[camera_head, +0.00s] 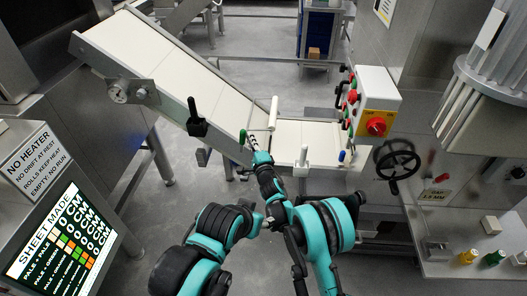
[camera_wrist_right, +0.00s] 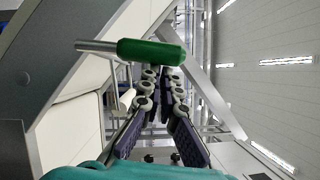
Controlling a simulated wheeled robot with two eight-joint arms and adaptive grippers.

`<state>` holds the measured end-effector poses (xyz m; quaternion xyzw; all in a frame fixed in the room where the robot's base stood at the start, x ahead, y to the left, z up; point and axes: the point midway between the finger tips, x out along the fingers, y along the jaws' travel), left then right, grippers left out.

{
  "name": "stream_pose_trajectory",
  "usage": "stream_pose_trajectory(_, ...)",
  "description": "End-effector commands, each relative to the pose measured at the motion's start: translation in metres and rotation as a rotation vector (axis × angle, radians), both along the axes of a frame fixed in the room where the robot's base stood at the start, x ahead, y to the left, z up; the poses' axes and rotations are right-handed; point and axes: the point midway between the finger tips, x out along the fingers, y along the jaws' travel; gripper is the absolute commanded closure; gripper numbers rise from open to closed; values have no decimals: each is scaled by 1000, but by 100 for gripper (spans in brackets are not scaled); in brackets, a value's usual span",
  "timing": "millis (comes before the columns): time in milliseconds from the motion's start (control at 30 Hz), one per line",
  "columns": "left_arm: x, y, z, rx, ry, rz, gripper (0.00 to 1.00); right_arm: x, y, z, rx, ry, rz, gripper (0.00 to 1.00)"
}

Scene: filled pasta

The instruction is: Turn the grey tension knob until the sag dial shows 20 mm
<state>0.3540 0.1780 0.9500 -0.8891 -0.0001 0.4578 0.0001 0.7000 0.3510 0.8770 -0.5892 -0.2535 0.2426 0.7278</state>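The grey tension knob (camera_head: 141,93) sits on a metal plate at the upper left side of the sloping white belt. The round sag dial (camera_head: 118,92) is just left of it; its reading is too small to make out. My right gripper (camera_head: 250,140) is well to the right and below the knob, beside a green handle (camera_head: 242,137) at the belt's lower end. In the right wrist view, its fingers (camera_wrist_right: 161,80) look apart with a gap between them, and the green handle (camera_wrist_right: 151,51) lies across near the tips. My left gripper cannot be made out.
A black lever (camera_head: 196,120) stands at the belt's near edge, between my right gripper and the knob. A white-tipped lever (camera_head: 273,113) rises near the gripper. A control box with a red switch (camera_head: 376,126) and a black handwheel (camera_head: 397,162) stand at right. A screen (camera_head: 58,243) stands at left.

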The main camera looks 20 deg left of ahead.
Motion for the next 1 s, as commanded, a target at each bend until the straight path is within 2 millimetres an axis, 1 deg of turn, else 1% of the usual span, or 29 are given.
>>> stream_pose_trajectory(33,0,0,0,0,0,0,48,-2,2,1,2,-2,5,100)
stream_pose_trajectory(433,0,0,0,0,0,0,48,-2,2,1,3,-1,5,100)
stream_pose_trajectory(567,0,0,0,0,0,0,48,-8,-3,0,3,-1,5,100)
stream_pose_trajectory(667,0,0,0,0,0,0,48,-19,-13,-1,3,0,4,100)
stream_pose_trajectory(900,0,0,0,0,0,0,48,-58,-49,-6,1,0,1,100)
stream_pose_trajectory(1000,0,0,0,0,0,0,48,-72,-61,-8,2,1,1,100)
